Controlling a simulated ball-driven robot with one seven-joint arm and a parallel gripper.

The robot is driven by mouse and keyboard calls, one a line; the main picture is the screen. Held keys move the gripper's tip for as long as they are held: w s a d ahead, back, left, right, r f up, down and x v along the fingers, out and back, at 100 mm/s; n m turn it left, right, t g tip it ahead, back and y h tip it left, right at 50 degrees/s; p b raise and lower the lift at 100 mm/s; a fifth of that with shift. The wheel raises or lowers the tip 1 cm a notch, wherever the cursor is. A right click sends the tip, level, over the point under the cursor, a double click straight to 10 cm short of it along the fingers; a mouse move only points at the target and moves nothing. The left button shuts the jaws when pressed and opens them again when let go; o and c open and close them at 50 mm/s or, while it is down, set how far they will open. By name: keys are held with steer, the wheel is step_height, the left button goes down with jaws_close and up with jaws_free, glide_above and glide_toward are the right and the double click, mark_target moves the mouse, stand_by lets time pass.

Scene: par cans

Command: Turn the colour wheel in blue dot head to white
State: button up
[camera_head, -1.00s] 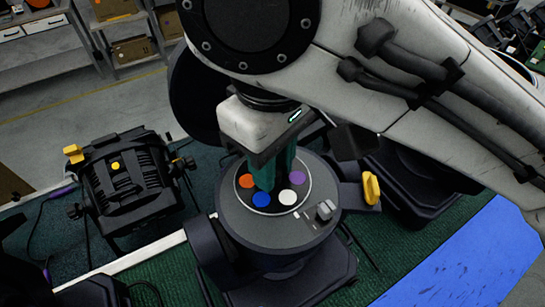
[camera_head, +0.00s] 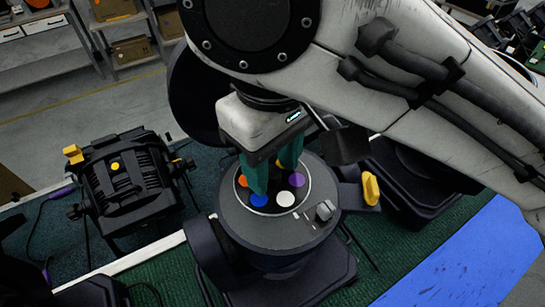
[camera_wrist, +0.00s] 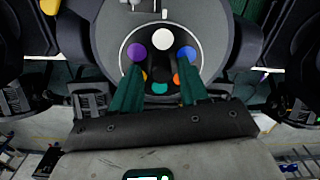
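The colour wheel (camera_head: 272,208) is a dark disc with a pale rim on top of a grey-black lamp head (camera_head: 250,228). It carries orange (camera_head: 242,181), blue (camera_head: 259,200), white (camera_head: 285,199) and purple (camera_head: 296,180) dots. In the wrist view the white dot (camera_wrist: 163,39) is at the top, between purple (camera_wrist: 136,51) and blue (camera_wrist: 187,52). My gripper (camera_head: 273,172) is open above the wheel, pointing down. Its green fingers (camera_wrist: 160,88) stand apart either side of the dark hub (camera_wrist: 163,72); I cannot tell if they touch it. I see no separate blue marking dot on the head.
A grey knob (camera_head: 325,210) and a yellow lever (camera_head: 370,188) stick out at the head's right. Another lamp with a yellow dot (camera_head: 115,167) stands at left. Dark lamp bodies crowd behind. A blue surface (camera_head: 465,260) lies at right.

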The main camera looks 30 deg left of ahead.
mark_target(272, 171)
steer(key=shift+o, duration=0.3)
steer(key=shift+r, duration=0.1)
step_height(272, 171, up, 11)
steer(key=b, duration=0.1)
steer(key=shift+f, duration=0.2)
steer(key=shift+s, duration=0.1)
stand_by(0.5)
